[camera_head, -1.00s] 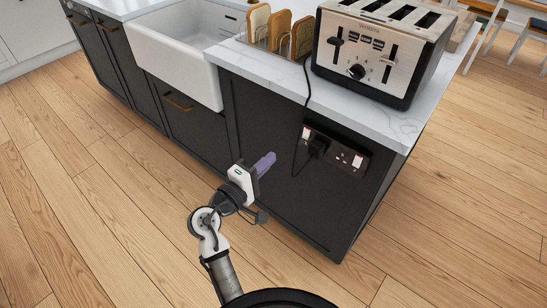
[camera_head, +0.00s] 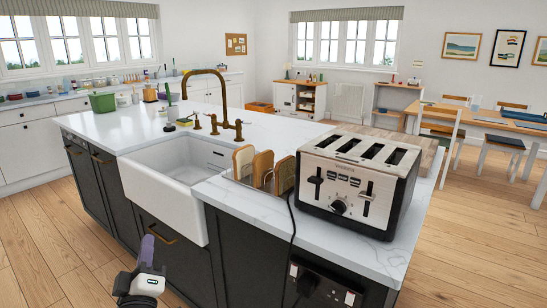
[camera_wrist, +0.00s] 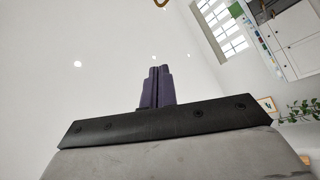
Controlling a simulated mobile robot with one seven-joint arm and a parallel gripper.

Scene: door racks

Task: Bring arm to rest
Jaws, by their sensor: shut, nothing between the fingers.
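My gripper (camera_head: 147,250) is at the bottom left of the head view, in front of the dark island cabinets and below the white sink. Its purple fingers point up and hold nothing. In the wrist view the fingers (camera_wrist: 157,87) are together, against a white ceiling. Only the hand shows in the head view; the rest of my arm is below the picture's edge.
The island has a pale marble top (camera_head: 104,122), a sink (camera_head: 160,195), a brass tap (camera_head: 217,105), a toast rack (camera_head: 262,174) with bread slices, and a large toaster (camera_head: 355,181). A dining table (camera_head: 480,121) stands at the back right. Wooden floor (camera_head: 40,240) is clear at left.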

